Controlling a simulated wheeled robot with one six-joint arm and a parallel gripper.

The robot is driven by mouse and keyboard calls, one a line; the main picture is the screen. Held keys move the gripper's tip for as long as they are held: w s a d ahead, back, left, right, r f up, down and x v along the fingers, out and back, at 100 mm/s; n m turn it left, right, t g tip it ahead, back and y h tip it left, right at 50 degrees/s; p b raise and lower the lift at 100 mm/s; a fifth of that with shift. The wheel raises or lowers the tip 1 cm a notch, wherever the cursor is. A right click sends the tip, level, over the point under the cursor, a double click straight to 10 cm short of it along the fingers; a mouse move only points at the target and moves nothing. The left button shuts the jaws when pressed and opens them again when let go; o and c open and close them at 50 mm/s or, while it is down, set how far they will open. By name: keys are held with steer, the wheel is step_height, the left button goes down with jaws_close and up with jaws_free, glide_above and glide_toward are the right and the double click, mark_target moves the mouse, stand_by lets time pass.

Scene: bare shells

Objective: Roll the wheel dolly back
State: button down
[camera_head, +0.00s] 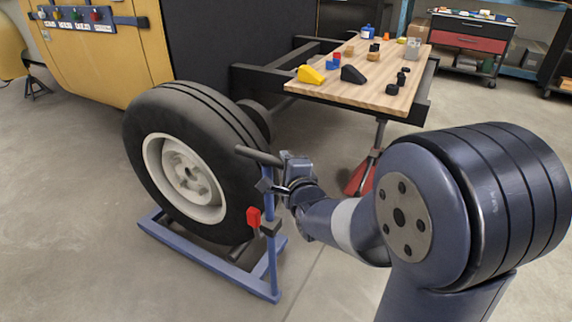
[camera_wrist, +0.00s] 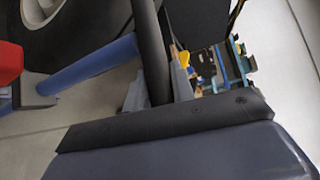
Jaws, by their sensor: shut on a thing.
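The blue wheel dolly (camera_head: 215,262) stands on the floor with a large black tyre on a white rim (camera_head: 186,178) upright in it. A blue post rises at its right front corner and carries a dark crossbar handle (camera_head: 259,156) and a red part (camera_head: 253,217). My gripper (camera_head: 283,172) is at the handle, shut on it near its right end. In the wrist view the dark handle bar (camera_wrist: 150,50) runs up between the jaws, with the blue post (camera_wrist: 90,67) and red part (camera_wrist: 8,62) at the left. The fingertips are partly hidden.
A yellow vehicle body (camera_head: 110,60) stands behind the wheel, with a dark frame reaching right. A wooden board (camera_head: 340,88) with small parts lies on that frame. A red-footed jack stand (camera_head: 362,175) stands under it. Floor at the left and front is clear.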

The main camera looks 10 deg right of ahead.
steer(key=c, duration=1.5)
jaws_free()
steer(key=shift+s+a+f, duration=0.15)
steer(key=shift+s+a, duration=0.05)
steer(key=shift+s, duration=0.1)
steer(key=o, duration=0.3)
steer(key=shift+w, duration=0.1)
steer(key=shift+d, duration=0.1)
steer(key=p+v, duration=0.2)
steer(key=v, duration=0.9)
steer(key=shift+w, duration=0.15)
